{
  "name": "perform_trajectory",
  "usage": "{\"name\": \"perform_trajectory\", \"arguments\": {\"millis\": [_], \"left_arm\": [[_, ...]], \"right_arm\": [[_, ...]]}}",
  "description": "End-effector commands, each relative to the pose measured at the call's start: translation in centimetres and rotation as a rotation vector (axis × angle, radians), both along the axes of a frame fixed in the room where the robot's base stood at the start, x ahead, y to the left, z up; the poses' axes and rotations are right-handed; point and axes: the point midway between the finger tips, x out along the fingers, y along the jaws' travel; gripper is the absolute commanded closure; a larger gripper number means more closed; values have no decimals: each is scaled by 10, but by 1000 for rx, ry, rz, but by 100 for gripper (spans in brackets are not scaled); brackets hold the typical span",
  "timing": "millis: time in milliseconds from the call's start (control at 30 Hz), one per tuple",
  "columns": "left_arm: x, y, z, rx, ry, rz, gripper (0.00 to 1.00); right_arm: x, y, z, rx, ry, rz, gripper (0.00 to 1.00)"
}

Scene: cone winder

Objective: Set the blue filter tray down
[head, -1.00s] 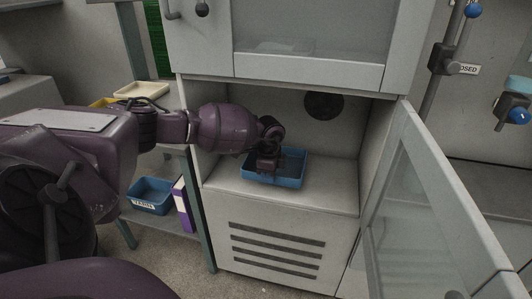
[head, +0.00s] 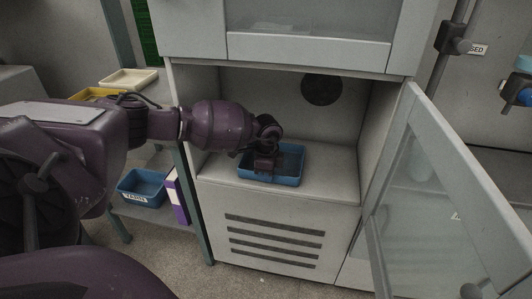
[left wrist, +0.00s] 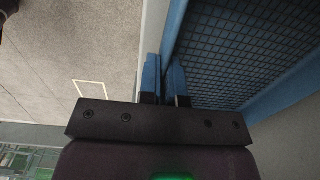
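The blue filter tray (head: 288,180) is in the open lower compartment of the grey cabinet, on or just above its floor; I cannot tell which. It looks level, with a dark mesh bottom (left wrist: 245,50). The arm hides part of the tray's left side. My right gripper is not in view.
The cabinet floor (head: 325,185) is bare around the tray. A glazed door (head: 435,190) stands open at right. A round dark vent (head: 321,89) is in the back wall. At left, a shelf holds another blue tray (head: 143,188) and a purple-white binder (head: 177,197).

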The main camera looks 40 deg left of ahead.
Motion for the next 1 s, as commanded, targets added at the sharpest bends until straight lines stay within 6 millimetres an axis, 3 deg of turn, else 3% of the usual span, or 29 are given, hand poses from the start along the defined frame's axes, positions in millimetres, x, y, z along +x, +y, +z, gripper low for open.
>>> {"name": "perform_trajectory", "arguments": {"millis": [133,300,667,1000], "left_arm": [[0,0,-3,-1,-1,1,100],[0,0,-3,-1,1,0,70],[0,1,-1,1,1,0,70],[1,0,44,-1,-9,0,70]], "right_arm": [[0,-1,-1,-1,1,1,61],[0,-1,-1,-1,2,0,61],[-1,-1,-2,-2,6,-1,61],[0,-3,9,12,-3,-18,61]]}}
